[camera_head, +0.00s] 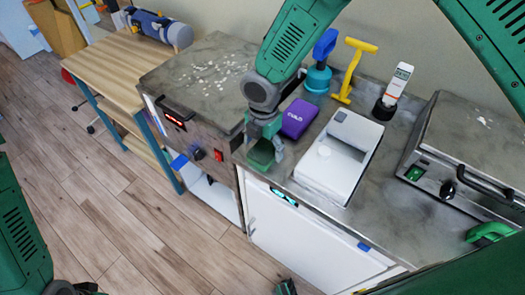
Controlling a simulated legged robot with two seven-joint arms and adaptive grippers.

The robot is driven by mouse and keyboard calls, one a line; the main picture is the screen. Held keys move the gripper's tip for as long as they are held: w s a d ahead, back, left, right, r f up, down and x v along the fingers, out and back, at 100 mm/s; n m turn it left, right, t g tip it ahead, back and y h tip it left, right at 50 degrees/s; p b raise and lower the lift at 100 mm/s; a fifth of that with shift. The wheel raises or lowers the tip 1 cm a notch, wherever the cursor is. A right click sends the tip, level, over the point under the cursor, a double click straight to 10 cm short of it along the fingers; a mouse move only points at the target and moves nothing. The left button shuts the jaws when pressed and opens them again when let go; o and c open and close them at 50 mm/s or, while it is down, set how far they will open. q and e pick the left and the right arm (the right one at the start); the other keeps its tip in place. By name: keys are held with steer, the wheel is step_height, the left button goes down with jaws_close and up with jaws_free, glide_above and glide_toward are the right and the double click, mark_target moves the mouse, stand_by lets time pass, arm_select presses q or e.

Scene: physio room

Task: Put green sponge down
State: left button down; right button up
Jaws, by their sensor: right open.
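The green sponge (261,154) is at the front left edge of the counter, directly below and between the fingers of my right gripper (264,148). My right arm reaches down to it from the top of the picture. The right gripper is open. The fingers partly hide the sponge, and I cannot tell whether they touch it. My left arm shows at the left edge, but its gripper does not show clearly.
A white device (338,155), a purple box (298,118), a blue bottle (319,70), a yellow tool (352,70) and a white handheld device (397,84) crowd the counter (400,220). Metal-topped units stand left and right. A wooden table (115,65) is at the left.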

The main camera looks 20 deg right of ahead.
mark_target(263, 151)
step_height(263, 151, up, 9)
stand_by(0.3)
steer(key=shift+s, duration=0.15)
stand_by(0.3)
